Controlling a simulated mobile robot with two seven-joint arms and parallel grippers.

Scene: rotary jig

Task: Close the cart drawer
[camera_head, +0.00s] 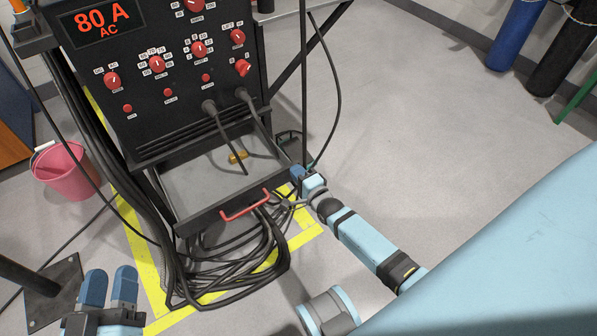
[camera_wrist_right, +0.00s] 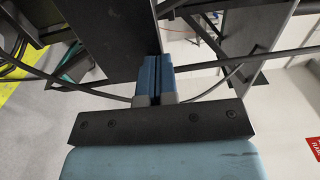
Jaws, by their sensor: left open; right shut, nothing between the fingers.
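The cart drawer (camera_head: 196,219) is pulled out below the control panel of the black welding cart (camera_head: 140,115). Its red handle (camera_head: 245,204) is on the front face, and a small yellow-orange item (camera_head: 238,157) lies inside. My right gripper (camera_head: 298,173) is shut and empty at the drawer's right front corner; whether it touches cannot be told. In the right wrist view the shut fingers (camera_wrist_right: 160,72) are beside a dark panel. My left gripper (camera_head: 109,285) is open and empty, low at the left, apart from the drawer.
Coiled black cables (camera_head: 235,262) lie below the drawer, within yellow floor tape (camera_head: 150,275). Two cables hang from the panel into the drawer area. A pink bucket (camera_head: 62,170) stands left. Gas cylinders (camera_head: 517,35) are at the back right. The floor to the right is clear.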

